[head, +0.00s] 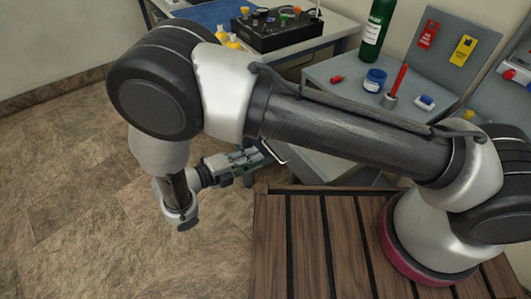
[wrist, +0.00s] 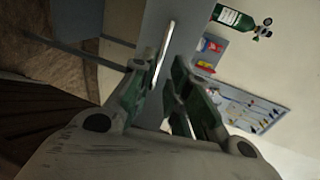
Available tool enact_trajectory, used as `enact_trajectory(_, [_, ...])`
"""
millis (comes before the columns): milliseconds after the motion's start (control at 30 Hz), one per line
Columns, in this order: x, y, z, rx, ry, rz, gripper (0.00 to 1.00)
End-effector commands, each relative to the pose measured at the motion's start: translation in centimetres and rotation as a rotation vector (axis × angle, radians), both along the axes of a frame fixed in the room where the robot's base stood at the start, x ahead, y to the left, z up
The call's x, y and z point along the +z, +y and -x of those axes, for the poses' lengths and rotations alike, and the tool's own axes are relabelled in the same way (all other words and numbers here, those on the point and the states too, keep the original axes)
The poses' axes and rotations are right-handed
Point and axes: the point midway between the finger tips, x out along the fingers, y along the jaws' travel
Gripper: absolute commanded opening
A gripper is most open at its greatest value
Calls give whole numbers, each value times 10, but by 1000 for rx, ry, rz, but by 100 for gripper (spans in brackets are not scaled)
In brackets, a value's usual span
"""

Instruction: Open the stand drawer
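The grey stand (head: 325,75) is at the upper right in the head view. Its front (head: 318,168) is partly hidden behind my arm, and I cannot tell how far the drawer stands out. A pale bar handle (head: 274,152) shows at that front, right by my fingertips. My gripper (head: 262,153) points at the handle from the left. In the wrist view, my gripper (wrist: 165,80) has its two green fingers apart. The handle (wrist: 164,50) runs close along the left finger, in front of the grey panel (wrist: 183,28). Contact is unclear.
A green cylinder (head: 377,30), a blue jar (head: 375,79) and a red stick in a cup (head: 396,86) stand on the stand. A table with a black box (head: 275,30) is behind. My slatted base deck is in front. The tiled floor (head: 70,180) at left is clear.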

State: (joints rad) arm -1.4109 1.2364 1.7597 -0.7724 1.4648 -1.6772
Motion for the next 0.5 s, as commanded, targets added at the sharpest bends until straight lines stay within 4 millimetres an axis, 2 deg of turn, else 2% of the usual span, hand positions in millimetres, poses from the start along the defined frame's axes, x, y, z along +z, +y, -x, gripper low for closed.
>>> enact_trajectory(33, [2, 9, 6, 3, -1, -3, 17])
enact_trajectory(200, [7, 29, 21, 2, -1, -1, 17])
enact_trajectory(500, [9, 37, 27, -1, 1, 1, 17])
